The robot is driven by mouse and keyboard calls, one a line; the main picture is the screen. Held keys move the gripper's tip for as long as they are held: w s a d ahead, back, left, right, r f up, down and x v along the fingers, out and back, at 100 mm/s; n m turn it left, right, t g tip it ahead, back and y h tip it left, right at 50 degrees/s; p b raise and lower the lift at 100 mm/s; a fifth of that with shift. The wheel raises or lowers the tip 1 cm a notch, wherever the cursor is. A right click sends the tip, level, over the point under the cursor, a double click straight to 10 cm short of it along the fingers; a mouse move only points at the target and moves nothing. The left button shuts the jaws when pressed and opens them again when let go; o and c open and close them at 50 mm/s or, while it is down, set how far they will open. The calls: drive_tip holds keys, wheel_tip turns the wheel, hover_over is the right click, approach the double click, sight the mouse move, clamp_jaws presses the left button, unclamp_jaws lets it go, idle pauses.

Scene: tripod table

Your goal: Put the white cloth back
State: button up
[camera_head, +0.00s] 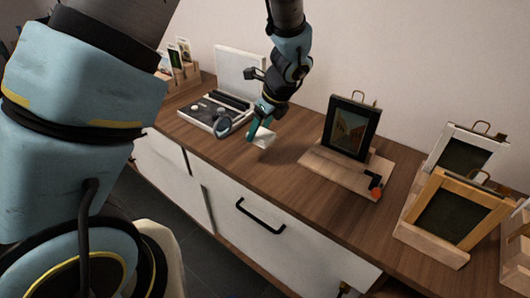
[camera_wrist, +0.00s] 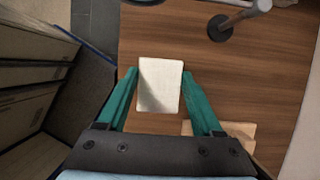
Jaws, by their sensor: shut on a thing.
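The white cloth (camera_head: 264,137) is a small, flat, pale rectangle. It shows between my gripper's teal fingers in the wrist view (camera_wrist: 160,86). My gripper (camera_head: 254,130) is shut on the cloth, above the front half of the wooden cabinet top (camera_head: 285,165). The cloth looks held just over the top; whether its lower edge touches the wood I cannot tell.
An open white case (camera_head: 240,70) with a black-and-white device (camera_head: 214,110) stands to the left. A grey round-headed object (camera_head: 222,126) is close to my gripper. A black picture frame (camera_head: 350,127) stands on a pale board (camera_head: 330,170) to the right. More frames (camera_head: 455,210) stand further right.

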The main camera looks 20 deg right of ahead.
sight(269, 137)
wheel_tip(269, 137, down, 9)
drive_tip(key=shift+p, duration=0.75)
drive_tip(key=o, duration=1.2)
drive_tip(key=shift+r, duration=0.1)
drive_tip(key=b+v, duration=0.1)
drive_tip(key=v, duration=1.1)
drive_tip(key=shift+b, duration=0.4)
drive_tip(key=a+r+n+g+h, duration=0.1)
drive_tip(key=a+r+n, duration=0.2)
drive_tip(key=a+n, duration=1.1)
drive_tip(key=a+r+n+g+h, duration=0.1)
drive_tip(key=a+r+n, duration=0.2)
drive_tip(key=a+n, duration=1.2)
drive_tip(key=a, duration=0.3)
drive_tip(key=shift+s+r, duration=0.2)
drive_tip(key=shift+r, duration=0.2)
drive_tip(key=shift+a, duration=0.1)
